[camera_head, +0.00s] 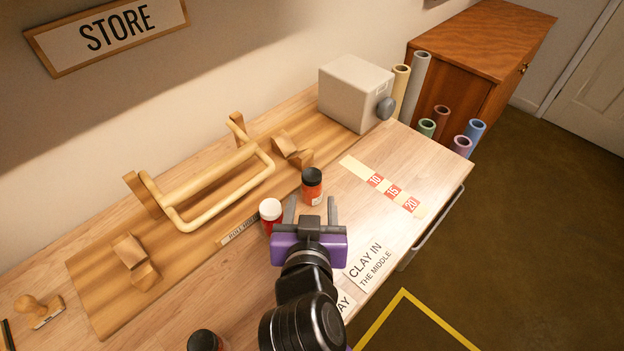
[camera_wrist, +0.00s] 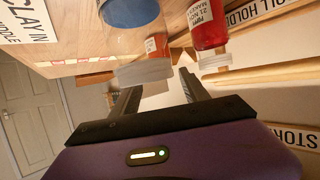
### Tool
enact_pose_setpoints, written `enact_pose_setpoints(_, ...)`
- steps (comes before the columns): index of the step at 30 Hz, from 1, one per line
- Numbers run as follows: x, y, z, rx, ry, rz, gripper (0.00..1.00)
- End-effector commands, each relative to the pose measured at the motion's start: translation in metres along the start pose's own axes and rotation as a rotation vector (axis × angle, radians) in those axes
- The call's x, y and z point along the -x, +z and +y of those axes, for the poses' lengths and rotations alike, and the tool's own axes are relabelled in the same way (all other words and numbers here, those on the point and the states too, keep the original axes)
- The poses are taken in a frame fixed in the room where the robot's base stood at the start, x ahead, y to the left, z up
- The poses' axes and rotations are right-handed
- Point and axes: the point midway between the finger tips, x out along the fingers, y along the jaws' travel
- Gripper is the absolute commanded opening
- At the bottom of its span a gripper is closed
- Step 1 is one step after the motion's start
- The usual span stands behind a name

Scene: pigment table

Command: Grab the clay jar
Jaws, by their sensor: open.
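Several jars stand near my gripper. An orange-red jar with a black lid (camera_head: 312,187) is upright just beyond my fingertips; no name is readable on it. A red jar with a white lid (camera_head: 270,212) stands to the left of my gripper; in the wrist view its label reads "POPPY" (camera_wrist: 208,28). My gripper (camera_head: 311,207) is open above the table, fingers apart, with no jar seen held. In the wrist view an orange jar (camera_wrist: 155,46) shows beyond the fingers, partly covered by a pale cylindrical shape. Which jar is clay cannot be read.
Another black-lidded jar (camera_head: 204,341) stands at the front edge of the picture. A "CLAY IN THE MIDDLE" card (camera_head: 368,262) lies right of my gripper. A wooden roll holder (camera_head: 205,187) is left; a grey box (camera_head: 354,92) stands behind. A blue rounded object (camera_wrist: 130,12) shows in the wrist view.

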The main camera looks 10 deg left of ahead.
Motion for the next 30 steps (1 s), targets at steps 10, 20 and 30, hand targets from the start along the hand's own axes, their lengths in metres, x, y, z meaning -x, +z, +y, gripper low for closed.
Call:
enact_pose_setpoints(10, -0.040, -0.006, -0.003, 0.000, 0.001, -0.002, 0.53)
enact_pose_setpoints(20, -0.068, -0.005, -0.003, -0.001, 0.000, -0.001, 0.53)
enact_pose_setpoints(30, -0.068, -0.005, -0.003, -0.001, 0.000, -0.001, 0.20)
